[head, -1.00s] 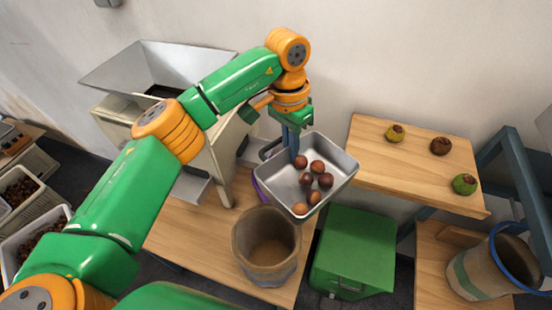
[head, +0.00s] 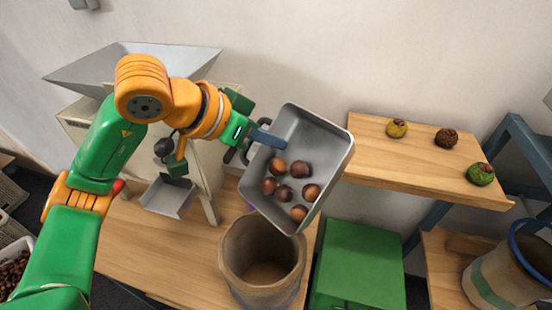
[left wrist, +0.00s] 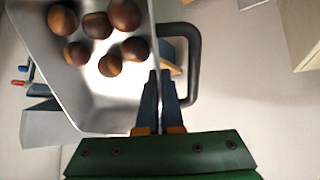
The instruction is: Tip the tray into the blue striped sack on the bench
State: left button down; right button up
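The metal tray (head: 312,140) is held up in the air, tilted, with its lower end above the near sack. Several brown chestnuts (head: 284,192) lie in its lower part; they also show in the left wrist view (left wrist: 107,65). My left gripper (head: 268,138) is shut on the tray's side wall; its dark fingers (left wrist: 160,90) pinch the wall beside a handle. The tan sack (head: 240,268) stands open and upright on the wooden bench (head: 185,245), below the tray, with a greyish-blue band low on its side. No chestnuts show inside it. My right gripper is out of view.
A hopper machine (head: 130,65) stands behind at left. A green box (head: 360,265) is right of the sack. A shelf (head: 380,160) bears three husked or spoiled nuts. Another sack (head: 490,285), with a green stripe and blue rim, stands at far right.

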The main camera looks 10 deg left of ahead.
pick_arm(q)
jog(key=s+a+t+h+b, duration=0.1)
jog(key=s+t+h+b, duration=0.1)
jog(key=b, duration=0.6)
jog(key=s+a+t+h+b, duration=0.1)
jog(key=t+b, duration=0.3)
jog(key=b, duration=0.4)
jog(key=s+a+m+t+h+b, duration=0.1)
jog(key=s+a+t+h+b, duration=0.1)
jog(key=b, duration=0.6)
jog(key=shift+s+t+h+b, duration=0.3)
jog(key=shift+s+t+h, duration=0.3)
jog(key=shift+s+h, duration=0.15)
jog(key=shift+s+a+r+h+b, duration=0.15)
jog(key=shift+s+a+h+b, duration=0.15)
jog(key=shift+b, duration=0.2)
jog(key=shift+r+t, duration=0.2)
jog(key=shift+t, duration=0.1)
jog(key=shift+d, duration=0.1)
